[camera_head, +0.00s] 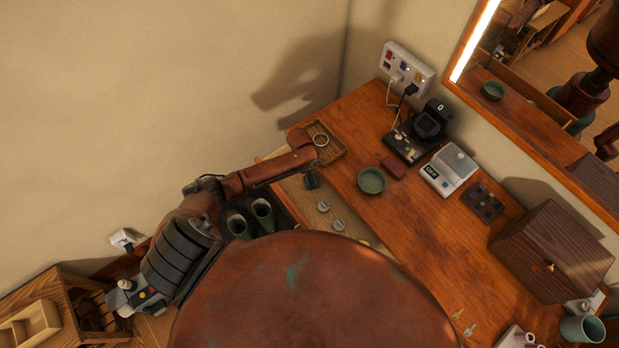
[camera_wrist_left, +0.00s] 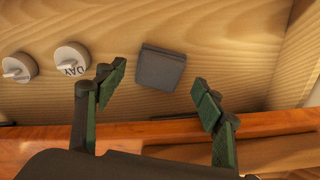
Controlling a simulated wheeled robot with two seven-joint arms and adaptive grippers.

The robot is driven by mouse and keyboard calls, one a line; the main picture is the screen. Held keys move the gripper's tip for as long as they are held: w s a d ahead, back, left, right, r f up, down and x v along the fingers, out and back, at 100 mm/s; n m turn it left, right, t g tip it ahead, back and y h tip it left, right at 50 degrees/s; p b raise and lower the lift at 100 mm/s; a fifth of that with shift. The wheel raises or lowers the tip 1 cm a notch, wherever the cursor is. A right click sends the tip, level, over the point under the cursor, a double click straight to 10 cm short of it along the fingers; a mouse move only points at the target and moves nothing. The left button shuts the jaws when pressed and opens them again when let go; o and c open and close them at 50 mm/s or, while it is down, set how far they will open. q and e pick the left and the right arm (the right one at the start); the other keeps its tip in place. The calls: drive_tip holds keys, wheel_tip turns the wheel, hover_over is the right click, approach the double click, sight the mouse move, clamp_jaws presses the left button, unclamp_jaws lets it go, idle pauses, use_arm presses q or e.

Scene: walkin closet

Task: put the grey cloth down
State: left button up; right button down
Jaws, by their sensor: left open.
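The grey cloth (camera_wrist_left: 161,68) shows in the left wrist view as a small, dark grey, folded square lying on the pale wooden bottom of an open drawer. In the head view it is a small dark patch (camera_head: 312,181) near the drawer's upper end. My left gripper (camera_wrist_left: 158,79) is open, with its green-padded fingers on either side of the cloth. Gaps show between the cloth and both fingertips. In the head view my left arm comes in from the left, but I cannot make out its fingers clearly. My right gripper is not in view.
Two round pale knobs (camera_head: 331,215) lie beside the cloth in the drawer. The drawer wall (camera_wrist_left: 293,55) is close on the right.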

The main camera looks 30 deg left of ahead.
sight(306, 181)
use_arm(q)
wheel_tip(306, 181, up, 10)
drive_tip(key=p, duration=0.1)
drive_tip(key=shift+s+a+f, duration=0.25)
drive_tip(key=shift+s+a, duration=0.15)
drive_tip(key=shift+s, duration=0.05)
